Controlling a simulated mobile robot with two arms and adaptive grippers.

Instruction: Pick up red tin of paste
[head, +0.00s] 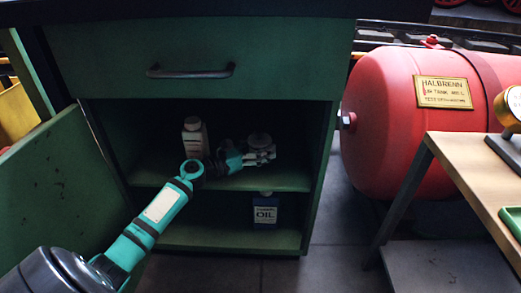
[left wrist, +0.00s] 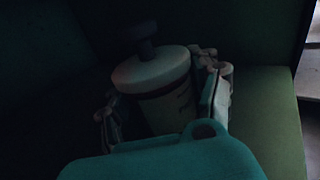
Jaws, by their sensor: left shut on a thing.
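A round tin (head: 260,141) with a wide lid stands on the upper shelf of the open green cabinet. In the left wrist view the tin (left wrist: 158,82) has a pale lid with a dark knob, and dark lettering on its side. The light is too dim to be sure of its red colour. My left gripper (head: 262,156) reaches into the cabinet and is shut on the tin, with one finger on each side in the left wrist view (left wrist: 163,108). The tin looks upright; its base is hidden. My right gripper is out of view.
A pale bottle (head: 195,140) stands on the same shelf, left of my gripper. A container marked OIL (head: 265,212) sits on the shelf below. A drawer (head: 190,62) is above the opening. The open door (head: 60,190) is at left, and a red tank (head: 400,150) and workbench (head: 470,165) at right.

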